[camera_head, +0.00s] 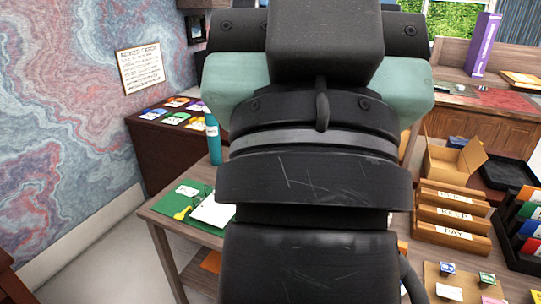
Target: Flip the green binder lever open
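A green binder (178,230) lies open on the wooden desk, left of my arm. White paper (213,211) lies in it, and a small white label shows on its left part. A small yellow piece (183,213) sits on the binder near the paper; it may be the lever, but its position is too small to read. My arm covers the middle of the picture and hides the binder's right side. My gripper does not show, so I cannot tell where it is relative to the binder.
A teal bottle (213,138) stands behind the binder. Labelled wooden trays (450,218), an open cardboard box (453,160) and a black rack with coloured folders (522,230) stand at the right. The desk's left edge is close to the binder.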

